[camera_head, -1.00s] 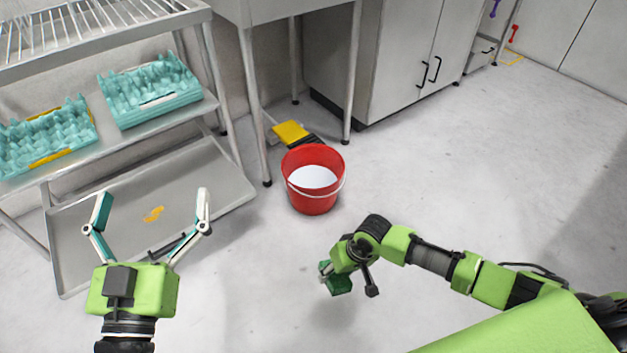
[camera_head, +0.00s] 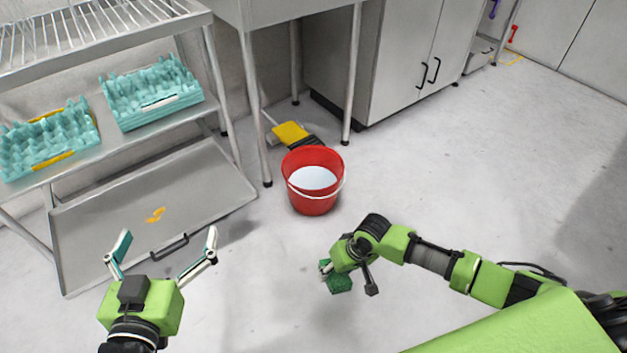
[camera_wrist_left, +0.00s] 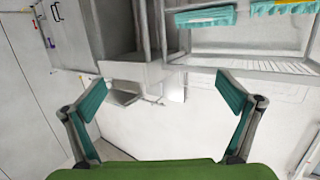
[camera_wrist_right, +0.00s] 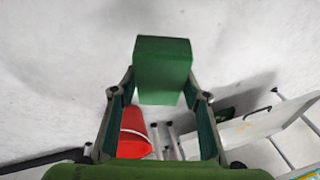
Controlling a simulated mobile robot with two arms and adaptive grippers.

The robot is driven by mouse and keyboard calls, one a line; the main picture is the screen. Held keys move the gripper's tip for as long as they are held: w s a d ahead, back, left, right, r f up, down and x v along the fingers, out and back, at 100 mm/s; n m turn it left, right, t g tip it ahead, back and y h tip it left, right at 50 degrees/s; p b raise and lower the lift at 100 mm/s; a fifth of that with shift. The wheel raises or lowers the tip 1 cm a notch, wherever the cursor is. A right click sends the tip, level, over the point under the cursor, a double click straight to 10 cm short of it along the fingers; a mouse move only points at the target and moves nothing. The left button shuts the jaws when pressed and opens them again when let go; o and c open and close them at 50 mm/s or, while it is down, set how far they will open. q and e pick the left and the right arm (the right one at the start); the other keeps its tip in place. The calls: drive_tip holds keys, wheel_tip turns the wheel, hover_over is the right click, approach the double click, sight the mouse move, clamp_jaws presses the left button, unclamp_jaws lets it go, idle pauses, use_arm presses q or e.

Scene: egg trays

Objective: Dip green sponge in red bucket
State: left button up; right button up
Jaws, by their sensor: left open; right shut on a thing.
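The red bucket (camera_head: 312,203) stands upright on the floor in the head view, with a whitish liquid inside and a white handle against its front. It also shows in the right wrist view (camera_wrist_right: 133,134), partly hidden behind my finger. The green sponge (camera_head: 341,284) is held by my right gripper (camera_head: 329,270) above the floor, in front of and slightly right of the bucket. In the right wrist view the sponge (camera_wrist_right: 163,70) sits between the fingertips. My left gripper (camera_head: 166,255) is open and empty, in front of the low metal tray.
A metal tray (camera_head: 100,235) with a yellow smear lies under a rack whose shelf holds teal egg trays (camera_head: 150,92). A yellow dustpan-like item (camera_head: 290,133) lies behind the bucket. Grey cabinets (camera_head: 400,60) stand behind. The floor right of the bucket is clear.

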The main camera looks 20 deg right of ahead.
drive_tip(key=shift+r+p, duration=0.4)
drive_tip(key=shift+p, duration=0.1)
drive_tip(key=shift+r+p, duration=0.3)
drive_tip(key=shift+p, duration=0.05)
drive_tip(key=shift+r+p, duration=0.6)
drive_tip(key=shift+p, duration=0.2)
use_arm(q)
drive_tip(key=s+a+f+g+y, duration=0.2)
drive_tip(key=s+a+f+g, duration=0.3)
drive_tip(key=s+f+g, duration=0.4)
drive_tip(key=shift+s+a+f+y, duration=0.15)
drive_tip(key=shift+s+f+y, duration=0.25)
drive_tip(key=shift+s+f, duration=1.8)
drive_tip(key=shift+w+f, duration=0.15)
drive_tip(key=shift+w, duration=0.15)
